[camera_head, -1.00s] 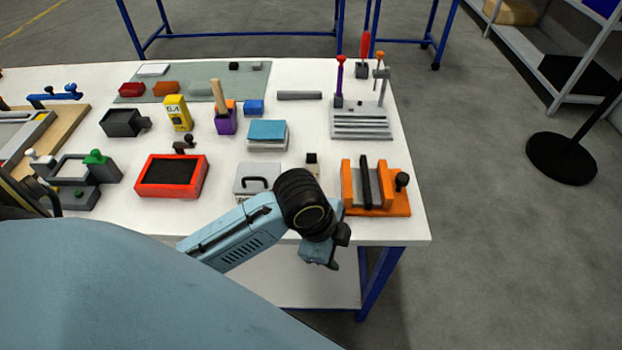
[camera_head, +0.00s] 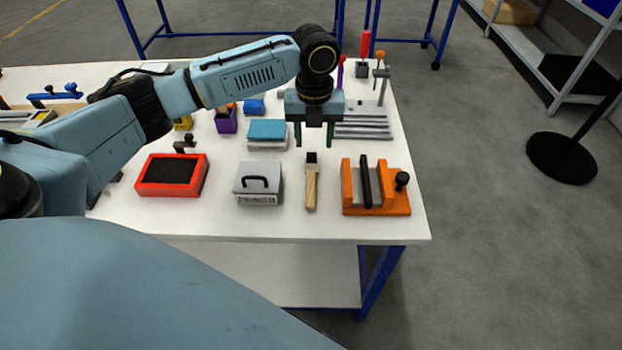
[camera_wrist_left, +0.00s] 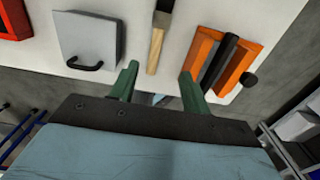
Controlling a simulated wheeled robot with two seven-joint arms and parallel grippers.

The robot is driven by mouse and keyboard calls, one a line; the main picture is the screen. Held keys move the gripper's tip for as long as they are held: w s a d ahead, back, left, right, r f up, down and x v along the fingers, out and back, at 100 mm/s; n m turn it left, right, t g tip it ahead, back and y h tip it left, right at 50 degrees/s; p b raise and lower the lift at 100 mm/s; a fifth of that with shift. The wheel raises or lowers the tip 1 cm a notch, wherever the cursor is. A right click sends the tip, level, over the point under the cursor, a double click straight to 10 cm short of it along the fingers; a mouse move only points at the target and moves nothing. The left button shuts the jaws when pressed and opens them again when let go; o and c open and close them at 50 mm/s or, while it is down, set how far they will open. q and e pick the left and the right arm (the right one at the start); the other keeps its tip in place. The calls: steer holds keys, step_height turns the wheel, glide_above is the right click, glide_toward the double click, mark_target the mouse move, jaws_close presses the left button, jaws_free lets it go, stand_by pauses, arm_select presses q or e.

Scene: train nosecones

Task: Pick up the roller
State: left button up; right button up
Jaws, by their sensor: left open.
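A short tool with a pale wooden handle (camera_head: 311,188) and a dark block-like head lies near the table's front edge; it looks like the roller, though its head is too small to be sure. My left gripper (camera_head: 314,142) is open and empty, fingers pointing down, above and just behind the tool's head in the head view. In the left wrist view the wooden handle (camera_wrist_left: 156,50) lies ahead between the two green fingertips (camera_wrist_left: 159,74), apart from them. My right gripper is out of view.
A grey box with a black handle (camera_head: 257,185) stands left of the tool. An orange fixture with a black bar (camera_head: 377,206) stands right of it. A red-framed tray (camera_head: 172,191) is further left. The blue-topped block (camera_head: 267,134) sits behind. Clear white table surrounds the tool.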

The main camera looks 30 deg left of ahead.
arm_select(q)
glide_above(311, 177)
steer(key=f, duration=0.7)
steer(key=shift+d, duration=0.35)
steer(key=shift+a+f+b, duration=0.15)
steer(key=shift+a+f, duration=0.05)
steer(key=shift+f, duration=1.15)
steer(key=shift+a+f+b, duration=0.15)
steer(key=shift+f, duration=1.15)
steer(key=shift+c, duration=0.2)
jaws_close()
